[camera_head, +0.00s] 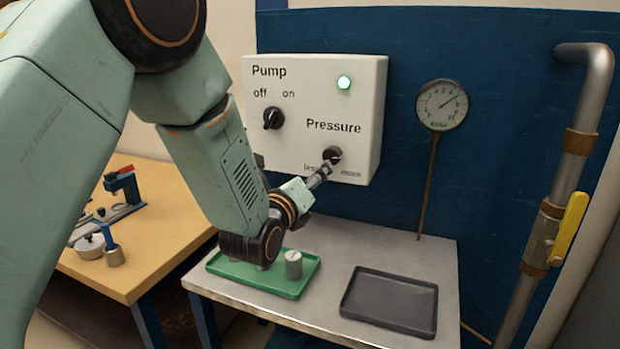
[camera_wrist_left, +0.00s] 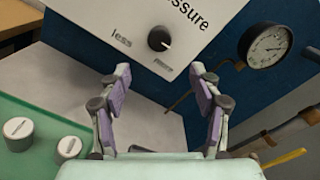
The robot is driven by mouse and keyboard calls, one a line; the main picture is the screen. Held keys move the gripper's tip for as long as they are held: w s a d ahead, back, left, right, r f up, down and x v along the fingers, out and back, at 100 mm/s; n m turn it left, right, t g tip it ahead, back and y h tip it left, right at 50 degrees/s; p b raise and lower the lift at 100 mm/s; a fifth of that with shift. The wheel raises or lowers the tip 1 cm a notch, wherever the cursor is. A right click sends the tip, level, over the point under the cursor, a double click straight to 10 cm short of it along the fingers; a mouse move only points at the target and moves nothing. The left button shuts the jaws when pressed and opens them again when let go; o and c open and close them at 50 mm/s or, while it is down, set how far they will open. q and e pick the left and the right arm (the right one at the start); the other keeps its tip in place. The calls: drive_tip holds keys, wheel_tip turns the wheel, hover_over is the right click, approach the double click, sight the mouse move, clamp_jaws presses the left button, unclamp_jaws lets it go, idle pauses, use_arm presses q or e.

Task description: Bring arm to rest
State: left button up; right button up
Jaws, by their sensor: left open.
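My left arm comes in from the left, and its gripper (camera_head: 322,172) is in front of the white control box (camera_head: 235,75), close to the Pressure knob (camera_head: 333,155). In the left wrist view the gripper (camera_wrist_left: 160,75) is open with nothing between its fingers. The Pressure knob (camera_wrist_left: 159,40) shows beyond the fingertips, apart from them, its white mark towards the lower right. The Pump knob (camera_head: 272,118) is at the upper left of the box. The green lamp (camera_head: 344,82) is lit. The right gripper is not in view.
Below the arm, a green tray (camera_head: 288,291) holds metal cylinders (camera_head: 293,264), partly hidden. An empty dark tray (camera_head: 390,302) lies to the right on the grey table (camera_head: 335,235). A gauge (camera_head: 442,105) and a pipe with a yellow valve handle (camera_head: 569,228) stand further right. A wooden table (camera_head: 165,230) is left.

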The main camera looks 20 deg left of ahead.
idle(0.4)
use_arm(q)
drive_tip(key=s+f+n+g, duration=0.4)
drive_tip(key=s+f+n, duration=0.3)
drive_tip(key=f+n, duration=0.4)
drive_tip(key=s+f+n+g, duration=0.4)
drive_tip(key=s+f+n, duration=0.3)
drive_tip(key=f+n, duration=0.45)
drive_tip(key=s+f+n+g, duration=0.2)
drive_tip(key=s+f, duration=0.3)
drive_tip(key=s, duration=0.5)
drive_tip(key=s+f+n+g, duration=0.2)
drive_tip(key=s+f+g, duration=0.2)
drive_tip(key=s, duration=0.7)
drive_tip(key=s+f+n+g, duration=0.2)
drive_tip(key=s+f+g, duration=0.2)
drive_tip(key=s+f, duration=0.3)
drive_tip(key=s, duration=0.3)
drive_tip(key=shift+s+a+f+n+y, duration=0.2)
drive_tip(key=shift+s+a+n+y, duration=0.05)
drive_tip(key=shift+a+n+y, duration=0.1)
drive_tip(key=shift+w+d, duration=0.1)
